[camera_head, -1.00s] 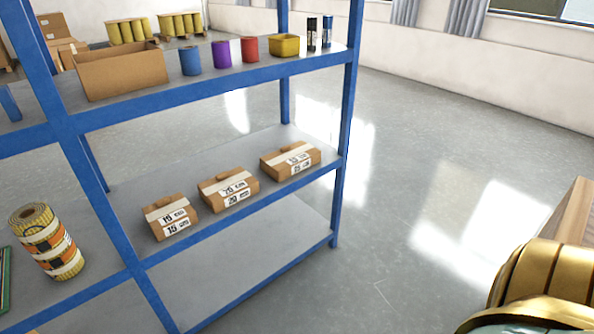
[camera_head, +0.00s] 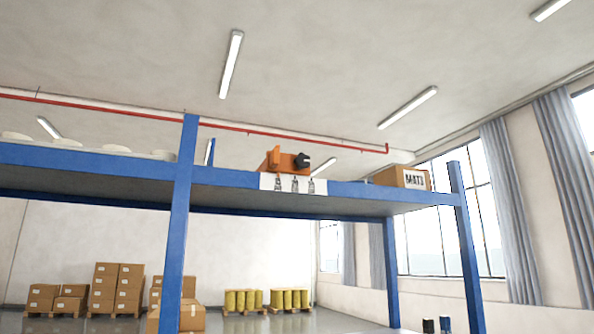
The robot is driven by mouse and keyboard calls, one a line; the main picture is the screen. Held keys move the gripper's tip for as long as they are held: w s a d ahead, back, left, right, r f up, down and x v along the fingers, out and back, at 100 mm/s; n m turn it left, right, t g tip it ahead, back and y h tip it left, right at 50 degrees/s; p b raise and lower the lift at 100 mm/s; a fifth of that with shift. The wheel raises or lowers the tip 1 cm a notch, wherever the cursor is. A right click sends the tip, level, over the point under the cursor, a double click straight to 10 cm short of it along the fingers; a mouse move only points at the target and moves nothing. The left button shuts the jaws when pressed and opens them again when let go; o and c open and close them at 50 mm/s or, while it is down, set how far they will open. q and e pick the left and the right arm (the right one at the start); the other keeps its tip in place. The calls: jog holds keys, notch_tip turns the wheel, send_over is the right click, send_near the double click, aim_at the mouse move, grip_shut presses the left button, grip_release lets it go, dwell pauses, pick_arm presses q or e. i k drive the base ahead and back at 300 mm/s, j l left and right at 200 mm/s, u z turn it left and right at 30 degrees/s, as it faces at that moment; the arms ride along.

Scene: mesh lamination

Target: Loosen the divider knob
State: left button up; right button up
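No divider knob can be made out in the head view. An orange device (camera_head: 283,162) with a dark round part (camera_head: 302,161) on its right side sits on the top of the blue shelf rack (camera_head: 180,215). A white sheet with dark figures (camera_head: 292,184) hangs at the shelf edge below it. Whether the dark part is a knob is too small to tell. Neither of my grippers is in view.
A box marked MAT1 (camera_head: 402,178) stands right of the orange device on the top shelf. Pale round things lie at the left. Stacked cartons (camera_head: 115,285) and yellow rolls (camera_head: 290,298) stand by the far wall. Windows and curtains are at right.

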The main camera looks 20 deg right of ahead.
aim_at(303, 161)
jog(key=z, duration=0.85)
